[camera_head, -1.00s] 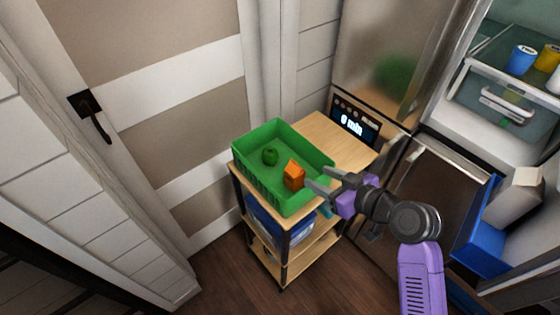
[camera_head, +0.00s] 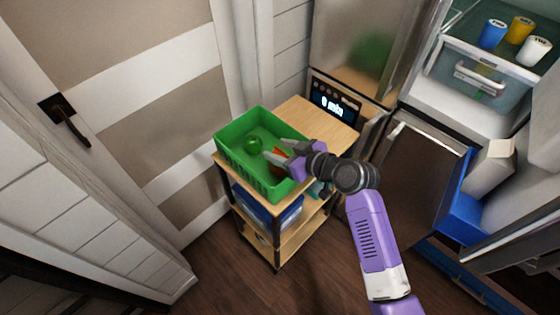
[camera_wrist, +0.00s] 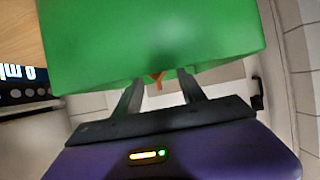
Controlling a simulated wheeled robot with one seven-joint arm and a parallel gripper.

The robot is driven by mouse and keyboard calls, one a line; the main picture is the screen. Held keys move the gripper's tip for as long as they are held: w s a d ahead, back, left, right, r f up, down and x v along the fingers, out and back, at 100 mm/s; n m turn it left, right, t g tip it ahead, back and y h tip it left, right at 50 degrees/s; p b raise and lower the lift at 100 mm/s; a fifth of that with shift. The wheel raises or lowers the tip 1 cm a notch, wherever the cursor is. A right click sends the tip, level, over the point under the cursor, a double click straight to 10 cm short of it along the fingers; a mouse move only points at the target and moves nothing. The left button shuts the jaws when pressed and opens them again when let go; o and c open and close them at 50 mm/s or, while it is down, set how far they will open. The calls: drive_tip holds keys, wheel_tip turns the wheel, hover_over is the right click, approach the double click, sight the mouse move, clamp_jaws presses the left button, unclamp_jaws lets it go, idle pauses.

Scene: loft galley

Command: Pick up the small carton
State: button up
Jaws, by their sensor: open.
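The small carton (camera_head: 278,153) is orange and sits inside the green crate (camera_head: 229,168) on top of the wooden cart. My gripper partly covers it in the head view. My gripper (camera_head: 274,148) is open, over the crate's right part, with its fingers pointing left towards the carton. Whether the fingers touch the carton cannot be told.
The cart top (camera_head: 318,125) is bare behind the crate. A door (camera_head: 150,100) stands at left. An open fridge with several cups (camera_head: 517,29) and a blue bin (camera_head: 463,205) are at right.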

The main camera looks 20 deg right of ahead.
drive_tip(key=shift+c, duration=0.2)
clamp_jaws()
